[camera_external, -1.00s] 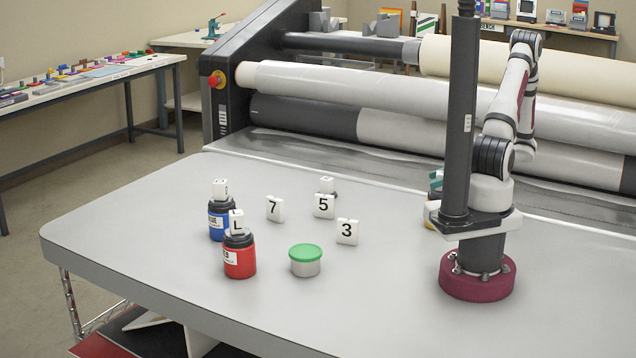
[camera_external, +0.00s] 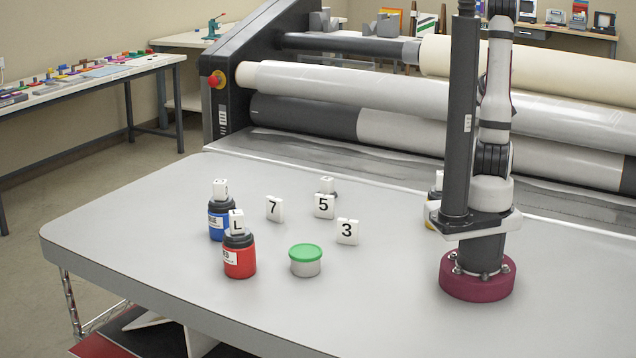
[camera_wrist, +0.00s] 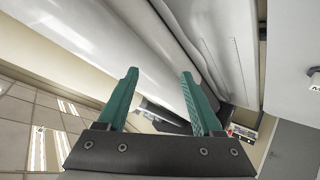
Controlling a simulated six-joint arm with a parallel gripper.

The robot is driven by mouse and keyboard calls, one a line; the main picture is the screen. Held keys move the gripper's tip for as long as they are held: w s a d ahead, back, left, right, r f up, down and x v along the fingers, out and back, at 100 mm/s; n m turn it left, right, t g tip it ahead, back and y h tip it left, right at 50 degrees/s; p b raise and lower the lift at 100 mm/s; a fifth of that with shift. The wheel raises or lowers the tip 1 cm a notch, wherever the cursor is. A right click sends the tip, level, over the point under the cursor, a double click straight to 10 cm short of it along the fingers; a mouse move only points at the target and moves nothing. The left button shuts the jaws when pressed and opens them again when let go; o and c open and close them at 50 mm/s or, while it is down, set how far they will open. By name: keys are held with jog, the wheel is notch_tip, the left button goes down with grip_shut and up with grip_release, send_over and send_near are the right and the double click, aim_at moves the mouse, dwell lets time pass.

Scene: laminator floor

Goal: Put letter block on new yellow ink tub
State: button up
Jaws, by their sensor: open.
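In the external view, a yellow tub (camera_external: 431,215) with a dark lid stands behind my column, mostly hidden; a white block (camera_external: 438,178) shows at its top, its mark unreadable. A white block marked L (camera_external: 236,221) sits on a red tub (camera_external: 240,262). Another white block (camera_external: 220,188) sits on a blue tub (camera_external: 217,227). The external view does not show my gripper.
White blocks marked 7 (camera_external: 275,209), 5 (camera_external: 324,207) and 3 (camera_external: 347,232) stand on the grey table (camera_external: 160,215). A small white block (camera_external: 327,185) shows behind the 5. A green-lidded container (camera_external: 305,261) stands in front. Large rollers (camera_external: 340,85) lie behind.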

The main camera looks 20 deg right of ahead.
jog(key=s+a+f+m+g+y, duration=0.1)
jog(key=s+a+m+g, duration=0.3)
jog(key=s+a, duration=0.8)
jog(key=s+a+f+m+g+y, duration=0.2)
jog(key=s+a+g, duration=0.4)
jog(key=s+a, duration=0.6)
jog(key=s+m+y, duration=0.1)
jog(key=s+y, duration=0.1)
jog(key=s, duration=0.1)
jog(key=shift+s+m, duration=0.25)
jog(key=shift+m, duration=0.15)
